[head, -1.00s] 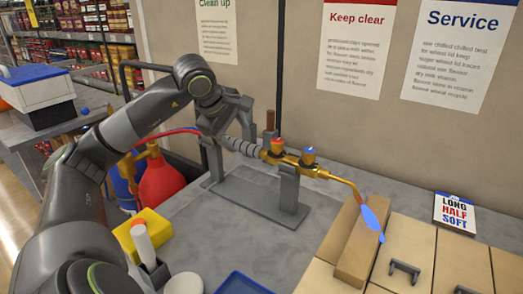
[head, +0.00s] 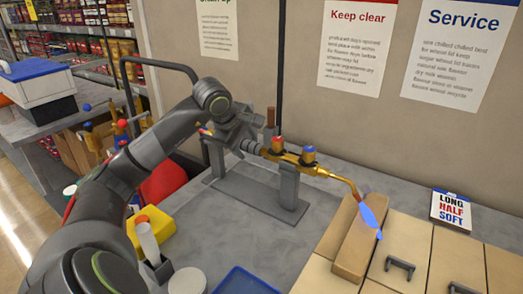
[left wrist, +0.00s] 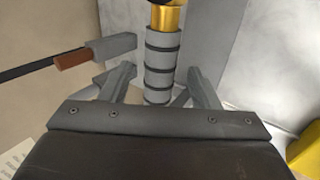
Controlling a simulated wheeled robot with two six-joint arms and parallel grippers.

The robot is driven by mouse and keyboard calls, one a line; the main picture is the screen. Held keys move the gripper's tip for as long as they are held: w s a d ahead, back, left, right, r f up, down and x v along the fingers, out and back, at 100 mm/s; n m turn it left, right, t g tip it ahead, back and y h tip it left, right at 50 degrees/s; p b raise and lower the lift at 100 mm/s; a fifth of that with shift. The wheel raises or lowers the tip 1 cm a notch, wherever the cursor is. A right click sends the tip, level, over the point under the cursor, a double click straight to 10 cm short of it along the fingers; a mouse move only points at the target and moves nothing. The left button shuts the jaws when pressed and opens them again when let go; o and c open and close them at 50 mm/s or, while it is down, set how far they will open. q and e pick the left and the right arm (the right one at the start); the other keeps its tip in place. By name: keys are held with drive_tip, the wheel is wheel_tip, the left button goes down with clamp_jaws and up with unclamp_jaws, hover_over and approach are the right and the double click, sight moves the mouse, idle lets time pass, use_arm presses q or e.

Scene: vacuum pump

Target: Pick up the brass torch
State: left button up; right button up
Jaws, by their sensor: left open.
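The brass torch (head: 305,162) lies across a grey stand (head: 287,190), with a red knob, a blue knob and a blue flame at its bent tip. Its grey ribbed handle points left, toward my left gripper (head: 240,138). In the left wrist view, the torch handle (left wrist: 160,65) lies between the two spread fingers of the left gripper (left wrist: 161,88). Gaps show on both sides of the handle there. In the head view, my gripper hides the handle's rear end. My right gripper is out of view.
A yellow block (head: 152,232), a white cylinder (head: 147,240) and a blue tray (head: 242,281) are in front. A wooden block (head: 352,243) lies beneath the flame on the right. A thin dark post stands behind the torch. A brown-tipped rod (left wrist: 95,50) is left of the handle.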

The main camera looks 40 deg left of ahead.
use_arm(q)
drive_tip(key=c, duration=1.2)
drive_tip(key=shift+w+r, duration=0.1)
drive_tip(key=shift+r, duration=0.1)
drive_tip(key=shift+r, duration=0.6)
wheel_tip(320, 180, up, 8)
drive_tip(key=p, duration=1.3)
drive_tip(key=shift+f+p, duration=0.25)
drive_tip(key=shift+p, duration=0.15)
